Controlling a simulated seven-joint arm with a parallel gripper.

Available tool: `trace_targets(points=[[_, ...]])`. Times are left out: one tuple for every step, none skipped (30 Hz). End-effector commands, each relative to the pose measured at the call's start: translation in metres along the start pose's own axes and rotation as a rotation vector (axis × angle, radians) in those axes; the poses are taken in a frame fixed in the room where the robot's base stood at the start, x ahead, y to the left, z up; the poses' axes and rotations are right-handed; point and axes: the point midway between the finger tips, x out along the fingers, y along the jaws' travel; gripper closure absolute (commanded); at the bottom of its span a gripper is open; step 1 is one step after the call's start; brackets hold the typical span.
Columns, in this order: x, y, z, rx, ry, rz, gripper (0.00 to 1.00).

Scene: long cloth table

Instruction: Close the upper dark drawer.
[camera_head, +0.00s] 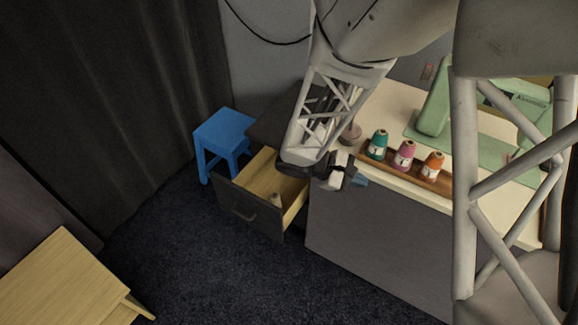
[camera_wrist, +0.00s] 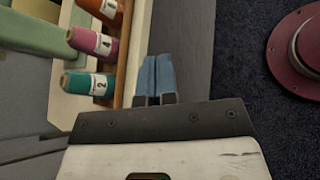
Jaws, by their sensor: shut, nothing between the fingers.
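The upper dark drawer (camera_head: 243,213) stands pulled out in the head view, left of the white-topped table. Its dark front has a handle, and its inside is pale wood. A small pale object (camera_head: 276,199) lies inside it near the front. The drawer's rear part is hidden behind my arm. My gripper (camera_head: 360,181) is at the table's front edge, to the right of the drawer and apart from it. Its blue fingers are together and empty, as the wrist view (camera_wrist: 157,76) also shows. The drawer is not in the wrist view.
A wooden rack (camera_head: 440,184) on the table (camera_head: 399,99) holds teal, pink and orange thread spools, near my gripper. A green sewing machine (camera_head: 436,103) stands behind. A blue stool (camera_head: 224,132) is beyond the drawer. The dark floor (camera_head: 180,245) before the drawer is clear.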

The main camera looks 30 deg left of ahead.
Motion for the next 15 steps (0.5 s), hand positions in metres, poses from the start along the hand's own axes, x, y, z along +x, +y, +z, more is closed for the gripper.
trace_targets(points=[[-0.007,-0.003,-0.014,-0.031,-0.010,0.036,1.00],[-0.010,-0.004,-0.021,-0.047,-0.015,0.057,1.00],[-0.015,-0.006,-0.031,-0.067,-0.021,0.085,1.00],[-0.019,-0.008,-0.038,-0.083,-0.025,0.107,1.00],[-0.023,-0.010,-0.045,-0.099,-0.030,0.129,1.00],[-0.027,-0.012,-0.055,-0.119,-0.037,0.157,1.00],[-0.031,-0.015,-0.062,-0.135,-0.042,0.179,1.00],[-0.035,-0.017,-0.069,-0.150,-0.047,0.201,1.00],[-0.040,-0.020,-0.079,-0.170,-0.053,0.230,1.00],[-0.044,-0.023,-0.086,-0.184,-0.056,0.252,1.00],[-0.047,-0.025,-0.094,-0.199,-0.061,0.275,1.00],[-0.053,-0.029,-0.103,-0.218,-0.067,0.305,1.00],[-0.056,-0.032,-0.111,-0.233,-0.071,0.327,1.00],[-0.060,-0.036,-0.118,-0.247,-0.076,0.349,1.00],[-0.066,-0.040,-0.128,-0.265,-0.080,0.381,1.00]])
